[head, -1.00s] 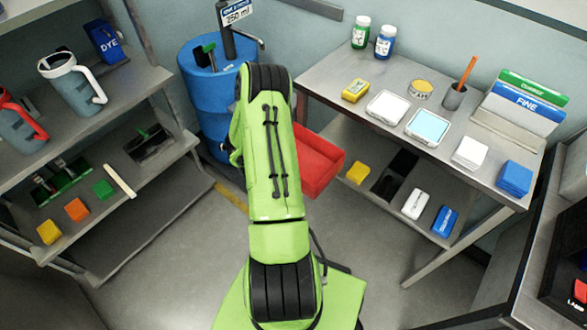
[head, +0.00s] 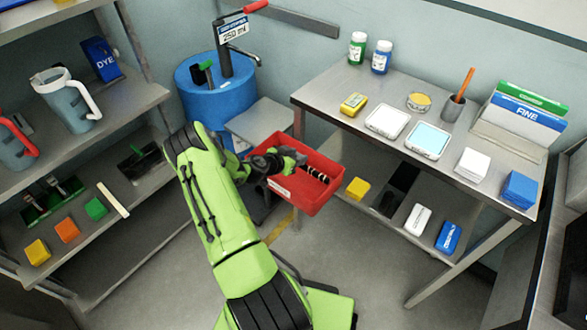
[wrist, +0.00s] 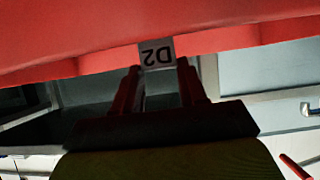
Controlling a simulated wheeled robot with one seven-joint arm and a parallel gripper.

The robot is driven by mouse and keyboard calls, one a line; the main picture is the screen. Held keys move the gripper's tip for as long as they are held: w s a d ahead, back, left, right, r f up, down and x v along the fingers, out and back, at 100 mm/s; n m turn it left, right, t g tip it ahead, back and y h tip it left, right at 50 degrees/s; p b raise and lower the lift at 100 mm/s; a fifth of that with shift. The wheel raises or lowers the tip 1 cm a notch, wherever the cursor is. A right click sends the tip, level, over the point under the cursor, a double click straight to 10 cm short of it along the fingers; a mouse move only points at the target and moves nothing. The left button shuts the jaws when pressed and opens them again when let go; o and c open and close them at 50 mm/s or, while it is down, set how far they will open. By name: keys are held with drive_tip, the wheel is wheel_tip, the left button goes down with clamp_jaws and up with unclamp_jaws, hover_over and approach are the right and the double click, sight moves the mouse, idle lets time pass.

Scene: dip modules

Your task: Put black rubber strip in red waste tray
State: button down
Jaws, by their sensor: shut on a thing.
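The red waste tray (head: 333,165) is in the middle of the head view, between the blue drum and the steel table. My gripper (head: 321,178) is over the tray's opening and low, at the end of my green arm.
The blue drum (head: 215,100) with its tap stands behind left of the tray. The steel table (head: 330,85) with a lower shelf is close on the right. Shelving (head: 130,100) with jugs and coloured blocks is on the left. Some floor is clear between them.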

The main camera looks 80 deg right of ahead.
wheel_tip(320, 180, down, 4)
drive_tip(key=shift+f+b, duration=0.1)
drive_tip(key=shift+b, duration=0.25)
drive_tip(key=c, duration=0.6)
unclamp_jaws()
drive_tip(key=shift+c, duration=0.2)
drive_tip(key=p+v, duration=0.1)
drive_tip(key=v, duration=1.1)
drive_tip(key=shift+a, duration=0.1)
